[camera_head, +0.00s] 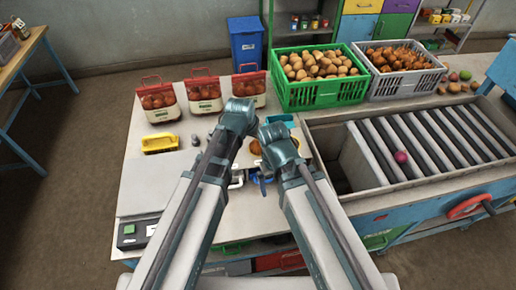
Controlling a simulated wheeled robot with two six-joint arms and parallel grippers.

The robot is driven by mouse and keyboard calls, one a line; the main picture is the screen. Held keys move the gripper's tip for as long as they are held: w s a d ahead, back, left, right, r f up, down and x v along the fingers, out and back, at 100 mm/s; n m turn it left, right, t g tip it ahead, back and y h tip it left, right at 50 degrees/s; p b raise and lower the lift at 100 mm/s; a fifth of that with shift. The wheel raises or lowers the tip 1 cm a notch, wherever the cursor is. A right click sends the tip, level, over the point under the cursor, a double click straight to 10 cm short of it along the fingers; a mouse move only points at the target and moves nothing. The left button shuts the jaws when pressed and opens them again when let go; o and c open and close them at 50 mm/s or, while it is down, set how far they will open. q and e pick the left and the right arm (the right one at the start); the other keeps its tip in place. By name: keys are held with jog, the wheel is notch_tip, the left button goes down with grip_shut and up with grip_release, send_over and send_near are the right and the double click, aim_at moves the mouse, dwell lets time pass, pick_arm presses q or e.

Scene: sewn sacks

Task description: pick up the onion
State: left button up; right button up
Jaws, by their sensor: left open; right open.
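A small round purple-red thing, likely the onion (401,157), lies on the grey rollers at the right. Both my grippers are to its left, well apart from it. My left gripper (240,108) is open over the middle of the white table. My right gripper (273,131) is open just to the right of it and a little lower. An orange-brown thing (255,147) shows partly between my two arms; my grippers hide much of it, and I cannot tell what it is.
The roller bed (441,135) has raised side rims. A green crate (322,93) and a grey crate (400,87) of brown produce stand behind. Filled red-topped bags (205,97) stand at the back left. A yellow-handled item (160,143) lies on the table (150,186).

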aim_at(257, 142)
pick_arm(q)
jog(key=b+x, duration=0.3)
jog(key=x, duration=0.1)
jog(key=shift+d+f+b, duration=0.1)
jog(key=shift+f+b, duration=0.3)
jog(key=shift+r, duration=0.1)
jog(key=shift+s, duration=0.1)
jog(key=shift+c, duration=0.6)
jog(key=c, duration=1.4)
jog(key=shift+r, duration=0.2)
